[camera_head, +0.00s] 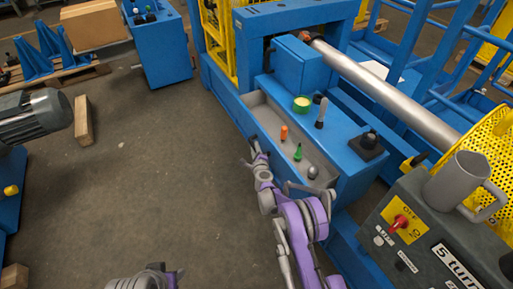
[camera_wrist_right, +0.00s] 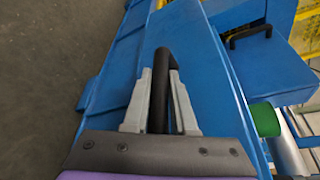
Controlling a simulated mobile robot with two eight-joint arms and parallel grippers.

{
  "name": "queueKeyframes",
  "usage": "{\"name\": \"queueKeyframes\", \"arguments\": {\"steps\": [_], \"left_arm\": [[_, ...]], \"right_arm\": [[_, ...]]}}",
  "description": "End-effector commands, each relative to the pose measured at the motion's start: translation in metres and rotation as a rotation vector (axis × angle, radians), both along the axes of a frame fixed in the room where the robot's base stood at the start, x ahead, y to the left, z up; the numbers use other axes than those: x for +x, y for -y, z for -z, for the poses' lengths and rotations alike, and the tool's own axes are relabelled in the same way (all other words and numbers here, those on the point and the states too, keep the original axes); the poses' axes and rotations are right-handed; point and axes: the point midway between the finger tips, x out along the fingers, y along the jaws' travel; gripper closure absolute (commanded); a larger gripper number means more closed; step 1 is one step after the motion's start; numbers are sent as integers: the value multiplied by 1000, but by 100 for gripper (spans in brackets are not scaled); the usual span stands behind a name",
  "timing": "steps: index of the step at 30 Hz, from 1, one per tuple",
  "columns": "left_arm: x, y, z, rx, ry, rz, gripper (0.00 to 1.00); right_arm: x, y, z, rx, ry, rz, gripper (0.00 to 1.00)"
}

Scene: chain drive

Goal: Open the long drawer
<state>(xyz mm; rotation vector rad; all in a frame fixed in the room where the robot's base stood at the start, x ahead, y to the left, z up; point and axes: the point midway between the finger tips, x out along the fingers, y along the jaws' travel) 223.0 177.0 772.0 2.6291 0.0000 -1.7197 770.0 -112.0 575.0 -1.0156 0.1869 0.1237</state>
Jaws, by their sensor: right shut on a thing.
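The long drawer (camera_head: 265,115) is in the blue machine at the middle of the head view. Its grey inside shows, so it stands at least partly open. An orange-handled tool (camera_head: 284,132), a green item (camera_head: 298,152) and a grey round-headed item (camera_head: 313,172) are in it. My right gripper (camera_head: 256,150) is at the drawer's outer side. In the right wrist view its grey fingers (camera_wrist_right: 160,105) are shut on the black bar handle (camera_wrist_right: 161,70) on the blue front. My left gripper (camera_head: 150,278) is only partly in view at the bottom edge; its fingers are unclear.
On the blue top above the drawer are a green-and-yellow round item (camera_head: 301,104), a grey upright item (camera_head: 321,112) and a black block (camera_head: 368,146). A control box (camera_head: 420,235) with a grey mug (camera_head: 458,180) stands at right. The floor (camera_head: 160,190) left of the drawer is clear.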

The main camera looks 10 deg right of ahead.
Motion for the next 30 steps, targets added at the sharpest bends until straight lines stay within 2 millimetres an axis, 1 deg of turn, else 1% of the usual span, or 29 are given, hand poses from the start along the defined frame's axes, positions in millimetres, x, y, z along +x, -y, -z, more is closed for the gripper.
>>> {"name": "queueKeyframes", "arguments": {"steps": [1, 2, 3, 6, 14, 17, 20, 27, 30], "left_arm": [[0, 0, 0, 0, 0, 0, 50], [0, 0, 0, 0, 0, 0, 50], [0, 0, 0, 0, 0, 0, 50], [0, 0, 0, 0, 0, 0, 50], [0, 0, 0, 0, 0, 0, 50], [0, 0, 0, 0, 0, 0, 50], [0, 0, 1, 0, 0, 0, 50], [0, 0, 2, 0, -1, 0, 50], [0, 0, 3, 0, -1, 0, 50]], "right_arm": [[0, 0, 1, 0, 0, -1, 100], [0, 0, 1, 0, 0, -1, 70], [0, 0, 1, 0, 0, -1, 63], [0, 0, 0, 0, 0, -1, 45], [0, 0, 0, 0, 0, 0, 45], [-4, 0, -1, 0, 0, 0, 45], [-16, 0, -3, 0, 1, -1, 45], [-64, 1, -14, -1, 0, -2, 45], [-82, 1, -18, 0, 0, -1, 45]]}}
